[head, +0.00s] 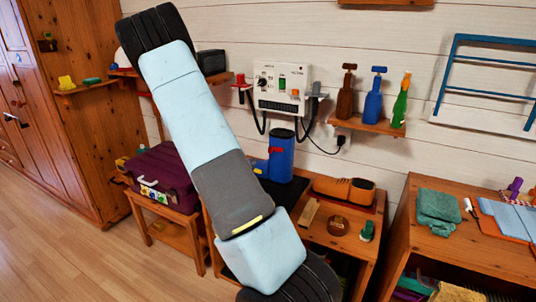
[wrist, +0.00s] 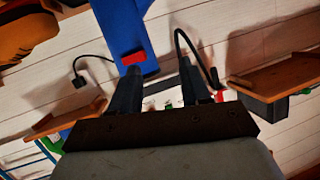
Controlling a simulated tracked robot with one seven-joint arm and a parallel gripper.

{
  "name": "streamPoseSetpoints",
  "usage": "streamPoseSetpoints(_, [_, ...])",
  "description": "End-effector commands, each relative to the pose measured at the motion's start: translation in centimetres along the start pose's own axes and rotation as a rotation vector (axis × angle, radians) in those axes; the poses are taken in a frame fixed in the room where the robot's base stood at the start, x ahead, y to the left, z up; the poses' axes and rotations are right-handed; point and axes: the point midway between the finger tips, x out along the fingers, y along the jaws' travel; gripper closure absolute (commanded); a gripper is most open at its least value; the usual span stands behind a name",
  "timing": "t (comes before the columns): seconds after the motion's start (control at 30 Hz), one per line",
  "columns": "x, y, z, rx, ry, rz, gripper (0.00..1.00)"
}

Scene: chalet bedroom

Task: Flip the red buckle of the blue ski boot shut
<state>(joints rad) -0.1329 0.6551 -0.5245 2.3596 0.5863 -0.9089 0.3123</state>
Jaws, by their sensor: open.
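The blue ski boot (head: 283,152) stands on a dark mat on the wooden bench, partly hidden behind my arm in the head view. Its red buckle (head: 274,150) is a small patch on the shaft's left side. In the wrist view the blue boot (wrist: 122,25) enters from the top, with the red buckle (wrist: 134,57) near the lower end of its visible part. My gripper (wrist: 160,66) is open and empty. Its left finger is just below the buckle in the picture; I cannot tell if they touch. In the head view my gripper is not visible.
A shelf (head: 365,125) with bottles is at right. A purple suitcase (head: 161,176) sits on a stool at left.

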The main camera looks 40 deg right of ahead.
Motion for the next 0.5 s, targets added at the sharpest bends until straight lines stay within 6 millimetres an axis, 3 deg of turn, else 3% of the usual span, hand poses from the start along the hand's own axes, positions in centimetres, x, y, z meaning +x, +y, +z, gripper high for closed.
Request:
streamPoseSetpoints(0.2, [2.2,3.1,0.7,-0.077,0.19,0.051,0.53])
streamPoseSetpoints(0.5, [3.0,4.7,0.6,-0.134,0.325,0.062,0.53])
